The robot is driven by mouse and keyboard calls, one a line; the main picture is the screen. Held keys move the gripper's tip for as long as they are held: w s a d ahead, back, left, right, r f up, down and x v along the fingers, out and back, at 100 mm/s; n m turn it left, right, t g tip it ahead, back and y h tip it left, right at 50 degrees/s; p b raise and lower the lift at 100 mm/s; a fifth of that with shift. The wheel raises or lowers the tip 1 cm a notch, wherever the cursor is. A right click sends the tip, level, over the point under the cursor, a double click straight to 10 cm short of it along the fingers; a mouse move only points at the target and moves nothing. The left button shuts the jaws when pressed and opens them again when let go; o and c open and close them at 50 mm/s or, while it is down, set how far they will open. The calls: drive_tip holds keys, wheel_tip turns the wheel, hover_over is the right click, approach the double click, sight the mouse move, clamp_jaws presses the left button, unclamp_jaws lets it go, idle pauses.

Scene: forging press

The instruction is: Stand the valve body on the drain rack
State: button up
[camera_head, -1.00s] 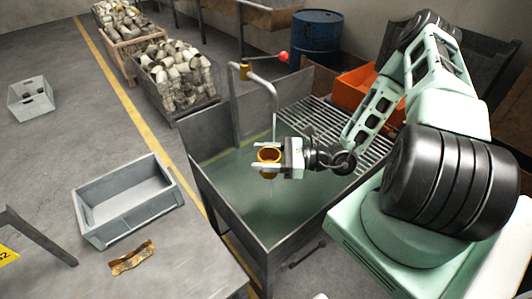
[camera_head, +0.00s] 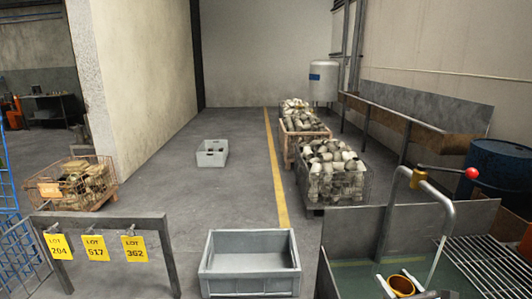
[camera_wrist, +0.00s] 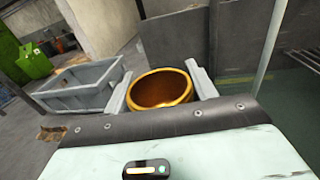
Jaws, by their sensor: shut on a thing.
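The valve body (camera_head: 401,286) is a brass-yellow, hollow, round piece with an open top. It shows at the bottom edge of the head view, cut off below. My gripper (camera_head: 402,280) is shut on it, one pale finger on each side. In the wrist view the valve body (camera_wrist: 163,88) sits between the two fingers (camera_wrist: 159,72), its opening facing the camera. The drain rack (camera_head: 487,262) is a set of parallel metal bars at the right of the grey wash tank (camera_head: 357,232). The valve body is left of the rack, apart from it.
A bent pipe (camera_head: 447,235) and a red-knobbed lever (camera_head: 472,173) rise near the rack. A blue drum (camera_head: 500,165) stands behind. A grey bin (camera_head: 250,283) is left of the tank. Wire baskets of parts (camera_head: 335,175) stand beyond.

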drive_tip(key=shift+w+d+f+m+h+b, duration=0.1)
drive_tip(key=shift+d+f+m+h+b, duration=0.1)
drive_tip(key=shift+f+m+h+b, duration=0.45)
drive_tip(key=shift+w+d+f+m+h, duration=0.15)
drive_tip(key=shift+f+m+h, duration=0.2)
drive_tip(key=shift+f+h, duration=0.7)
